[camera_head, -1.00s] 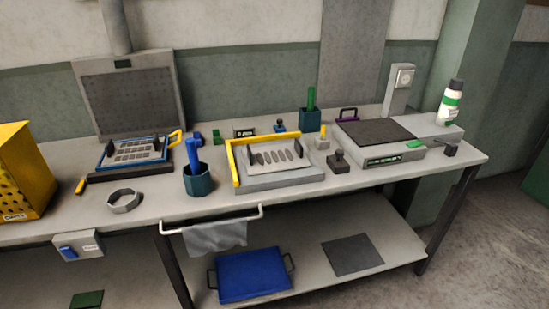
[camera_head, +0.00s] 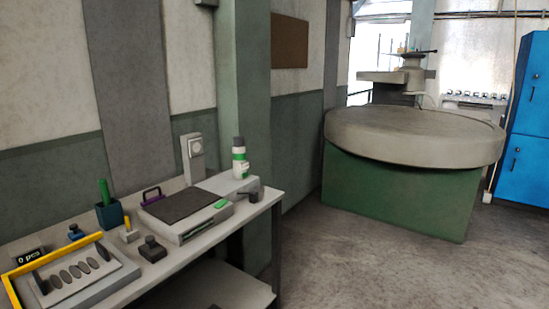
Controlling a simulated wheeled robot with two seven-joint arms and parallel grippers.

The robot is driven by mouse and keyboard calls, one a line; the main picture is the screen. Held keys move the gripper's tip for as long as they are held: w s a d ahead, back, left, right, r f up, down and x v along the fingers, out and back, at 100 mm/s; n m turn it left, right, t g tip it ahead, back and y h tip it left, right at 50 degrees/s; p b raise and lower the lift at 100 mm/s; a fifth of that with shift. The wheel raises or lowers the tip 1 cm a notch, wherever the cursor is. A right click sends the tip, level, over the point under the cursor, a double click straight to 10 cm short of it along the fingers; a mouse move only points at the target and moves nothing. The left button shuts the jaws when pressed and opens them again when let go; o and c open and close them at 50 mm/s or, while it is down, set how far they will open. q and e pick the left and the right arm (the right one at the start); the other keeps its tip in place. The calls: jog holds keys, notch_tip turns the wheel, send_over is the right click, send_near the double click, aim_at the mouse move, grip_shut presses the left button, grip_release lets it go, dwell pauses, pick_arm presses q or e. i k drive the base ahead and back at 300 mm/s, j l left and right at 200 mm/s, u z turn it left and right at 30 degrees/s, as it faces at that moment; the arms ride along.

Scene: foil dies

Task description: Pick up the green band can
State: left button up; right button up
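The green band can (camera_head: 240,158) is a white upright can with a green band and a dark grey cap. It stands on the light grey block (camera_head: 222,184) at the right end of the workbench, close to the green pillar. Nothing touches it from my side. Neither my left nor my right gripper shows in the view.
Left of the can are a grey device with a dark top plate (camera_head: 178,204), a dark teal cup (camera_head: 109,215) and a yellow-handled tray (camera_head: 75,276). A small dark block (camera_head: 254,196) sits at the bench's right edge. A large round table (camera_head: 413,134) stands right, with open floor (camera_head: 345,266) before it.

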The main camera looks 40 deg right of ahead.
aim_at(241, 165)
jog(key=z, duration=1.2)
jog(key=i+l, duration=0.15)
jog(key=u, duration=0.05)
